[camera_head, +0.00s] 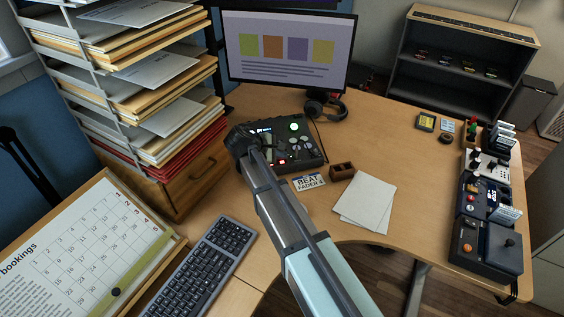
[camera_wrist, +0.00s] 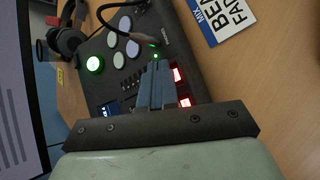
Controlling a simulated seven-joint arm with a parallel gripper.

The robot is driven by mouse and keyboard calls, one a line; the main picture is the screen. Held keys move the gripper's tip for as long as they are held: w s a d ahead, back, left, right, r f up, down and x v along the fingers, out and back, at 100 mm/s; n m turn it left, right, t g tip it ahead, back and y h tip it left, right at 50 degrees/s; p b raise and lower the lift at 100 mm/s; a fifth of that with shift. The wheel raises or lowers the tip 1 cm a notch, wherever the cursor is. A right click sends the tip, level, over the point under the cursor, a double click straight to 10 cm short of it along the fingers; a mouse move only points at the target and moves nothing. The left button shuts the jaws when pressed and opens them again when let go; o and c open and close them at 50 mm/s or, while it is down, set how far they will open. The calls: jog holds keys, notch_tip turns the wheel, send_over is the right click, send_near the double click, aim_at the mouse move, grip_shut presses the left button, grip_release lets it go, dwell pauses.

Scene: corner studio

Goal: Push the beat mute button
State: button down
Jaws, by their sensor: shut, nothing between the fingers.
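A black beat device (camera_head: 305,151) with knobs, pads and lit buttons sits on the desk below the monitor. A card reading "BEAT FADER 4" (camera_head: 308,182) lies in front of it. In the wrist view my gripper (camera_wrist: 157,65) is shut and empty, with its fingers over the device panel (camera_wrist: 100,79). Two red-lit buttons (camera_wrist: 179,74) are just right of the fingers, and a round green-lit button (camera_wrist: 95,64) is to the left. I cannot read which button is mute, nor tell whether the fingertips touch the panel. My arm hides the device's left part in the head view.
Headphones (camera_head: 325,107) lie behind the device, with a cable crossing it. A small brown box (camera_head: 342,171) and white papers (camera_head: 366,203) are to the right. A keyboard (camera_head: 205,268) and stacked paper trays (camera_head: 150,80) are left. The desk's middle right is clear.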

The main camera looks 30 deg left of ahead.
aim_at(280, 163)
jog(key=shift+f, duration=0.2)
dwell(0.5)
jog(key=shift+f, duration=0.25)
jog(key=shift+f, duration=0.5)
dwell(0.8)
jog(key=shift+r, duration=0.1)
jog(key=shift+w+r, duration=0.15)
jog(key=shift+r, duration=0.4)
notch_tip(280, 163, up, 6)
dwell(0.8)
